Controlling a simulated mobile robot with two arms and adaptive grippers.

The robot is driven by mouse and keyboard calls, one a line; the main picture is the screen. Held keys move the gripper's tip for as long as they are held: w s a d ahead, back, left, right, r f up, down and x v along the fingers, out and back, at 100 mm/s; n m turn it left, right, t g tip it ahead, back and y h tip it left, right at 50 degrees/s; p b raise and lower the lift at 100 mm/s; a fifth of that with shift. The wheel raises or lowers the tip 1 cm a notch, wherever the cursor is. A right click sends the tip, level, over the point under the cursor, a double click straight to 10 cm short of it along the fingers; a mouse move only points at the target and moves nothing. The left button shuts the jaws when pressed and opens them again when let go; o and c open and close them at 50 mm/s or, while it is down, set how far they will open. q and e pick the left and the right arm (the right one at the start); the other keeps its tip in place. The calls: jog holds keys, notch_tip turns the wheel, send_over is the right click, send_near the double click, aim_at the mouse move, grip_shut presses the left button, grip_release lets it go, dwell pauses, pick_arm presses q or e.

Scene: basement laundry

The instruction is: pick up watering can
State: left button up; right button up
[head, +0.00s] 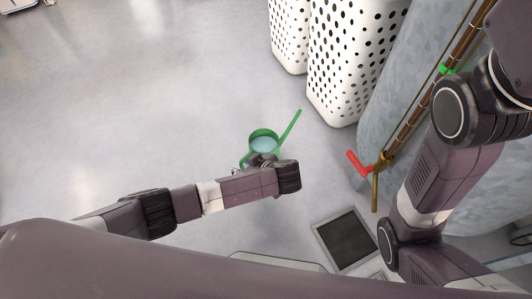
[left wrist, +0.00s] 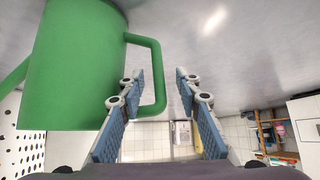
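The green watering can (head: 263,138) stands upright on the grey floor in the head view, its long spout pointing up and right. Its inside looks pale blue. In the left wrist view the can's green body (left wrist: 72,65) fills the upper left, with its squared handle (left wrist: 158,75) reaching to the right. My left gripper (left wrist: 162,80) is open, with its two blue-padded fingers on either side of the handle's outer bar. The left finger overlaps the handle's opening; I see a gap beside the right finger. In the head view my left wrist partly hides the gripper. My right gripper is out of view.
White perforated hampers (head: 350,60) stand behind and right of the can. A large grey metal tank (head: 410,75) with a red-handled valve (head: 356,163) is at right. A dark square panel (head: 346,239) lies near the front. The floor (head: 120,100) at left is clear.

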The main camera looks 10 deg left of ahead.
pick_arm(q)
jog(key=shift+c, duration=0.6)
grip_shut()
jog(key=shift+w+r, duration=0.1)
jog(key=shift+r, duration=0.1)
